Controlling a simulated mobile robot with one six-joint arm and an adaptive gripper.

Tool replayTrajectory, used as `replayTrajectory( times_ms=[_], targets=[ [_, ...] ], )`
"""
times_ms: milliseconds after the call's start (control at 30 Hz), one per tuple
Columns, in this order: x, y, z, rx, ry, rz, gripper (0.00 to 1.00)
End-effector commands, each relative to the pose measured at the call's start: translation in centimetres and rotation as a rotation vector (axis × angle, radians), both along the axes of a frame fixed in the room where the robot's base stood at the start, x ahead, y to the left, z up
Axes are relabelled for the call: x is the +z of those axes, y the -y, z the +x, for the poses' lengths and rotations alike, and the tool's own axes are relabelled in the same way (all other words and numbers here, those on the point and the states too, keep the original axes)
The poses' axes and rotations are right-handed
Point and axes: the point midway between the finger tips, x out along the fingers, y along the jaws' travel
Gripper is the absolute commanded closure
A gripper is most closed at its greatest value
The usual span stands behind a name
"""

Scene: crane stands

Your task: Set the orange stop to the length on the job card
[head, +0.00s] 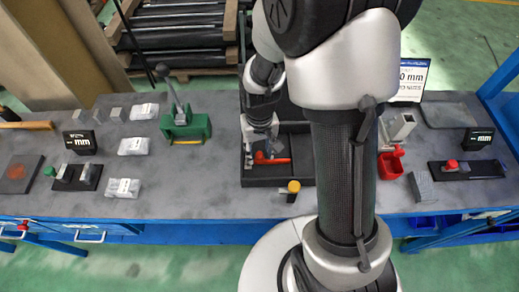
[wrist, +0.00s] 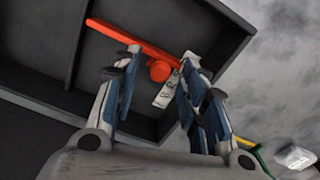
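An orange-red bar with a round knob (wrist: 158,70) lies in a dark tray (wrist: 228,40), with a white tag (wrist: 168,92) beside it. In the head view the orange-red piece (head: 272,159) shows in the black tray (head: 262,182) below my gripper (head: 266,130). In the wrist view my gripper (wrist: 160,62) is open, its fingertips apart on either side of the knob; I cannot tell if they touch the bar. The job card (head: 412,76) stands at the back right, partly hidden by my arm; only "0 mm" reads clearly.
Displays marked "mm" stand left (head: 80,142) and right (head: 478,140).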

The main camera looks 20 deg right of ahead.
Motion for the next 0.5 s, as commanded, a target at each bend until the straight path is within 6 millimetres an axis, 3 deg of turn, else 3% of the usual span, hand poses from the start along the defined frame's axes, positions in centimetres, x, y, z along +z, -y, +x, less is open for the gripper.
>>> replayTrajectory(
  times_ms=[100,500],
  targets=[
    [0.04,0.00,0.00,0.000,0.000,0.000,0.61],
    [0.06,0.00,0.01,0.000,0.000,0.000,0.88]
  ],
)
